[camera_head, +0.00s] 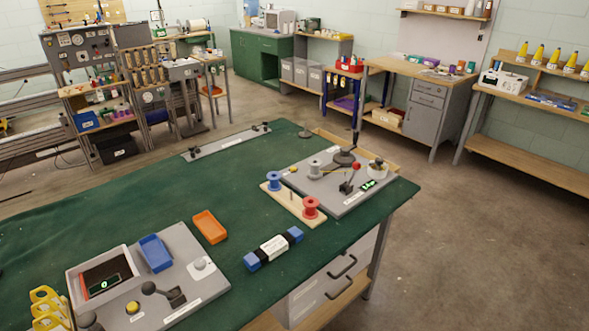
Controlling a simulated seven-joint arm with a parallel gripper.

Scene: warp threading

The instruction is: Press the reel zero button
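The labels are too small to read, so I cannot tell which control is the reel zero button. At the right end of the green table, a grey panel (328,202) carries a grey spool (315,168), a red-knobbed lever (355,167), a small green-lit display (368,185) and a round pale part with a dark top (377,170). At front left, another grey panel (190,245) carries a yellow button (132,307), a pale round knob (200,264), a black lever (165,292) and a display (104,284) in a grey tray. My gripper is not in view.
A wooden board (290,204) holds a blue spool (274,181) and a red spool (311,207). A blue bin (155,253), an orange bin (210,227) and a blue-ended bar (273,247) lie near the front. The table's middle left is clear (120,210).

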